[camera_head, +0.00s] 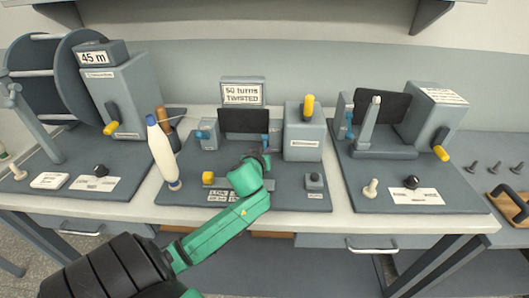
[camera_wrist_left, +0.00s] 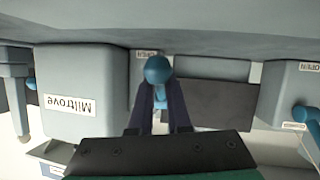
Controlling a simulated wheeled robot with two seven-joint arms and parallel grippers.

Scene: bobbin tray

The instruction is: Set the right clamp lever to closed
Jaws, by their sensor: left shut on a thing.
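The right clamp lever (camera_head: 266,141) is blue and stands at the right side of the dark panel on the middle station, partly hidden by my gripper. In the left wrist view its round blue knob (camera_wrist_left: 157,69) sits between my fingers, near a small label. My left gripper (camera_head: 263,155) is shut on this lever; its two dark fingers also show in the left wrist view (camera_wrist_left: 159,105). The left clamp (camera_head: 207,134) stands at the panel's other side, and its blue lever (camera_wrist_left: 305,115) shows at the right of the wrist view. My right gripper is not in view.
A grey box with a yellow handle (camera_head: 308,106) stands close right of the gripper. A white cone-shaped bobbin (camera_head: 160,150) stands to the left. Other stations stand on both sides.

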